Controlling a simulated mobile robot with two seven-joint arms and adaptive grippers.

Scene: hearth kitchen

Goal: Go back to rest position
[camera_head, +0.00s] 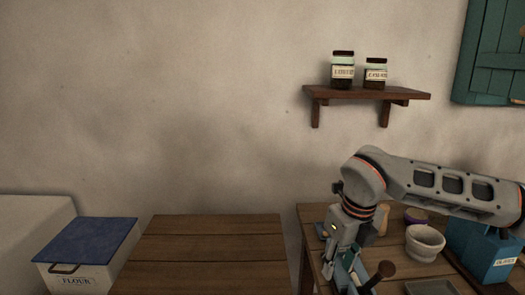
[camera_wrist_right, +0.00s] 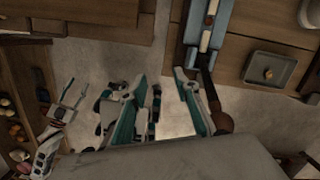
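My right gripper (camera_head: 350,277) points down at the front left edge of the right-hand table in the head view. In the right wrist view its teal-edged fingers (camera_wrist_right: 160,80) stand apart, with only floor showing between them. I see nothing held. My left gripper (camera_wrist_right: 74,92) is out of the head view. It shows small at the left of the right wrist view, its two prongs apart and empty.
The right table (camera_head: 310,230) bears a pale mortar (camera_head: 425,241), a blue box (camera_head: 487,247) and a grey tray (camera_head: 432,287). A bare wooden top (camera_head: 205,250) and a flour bin (camera_head: 80,250) stand left. Two jars sit on a wall shelf (camera_head: 370,94).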

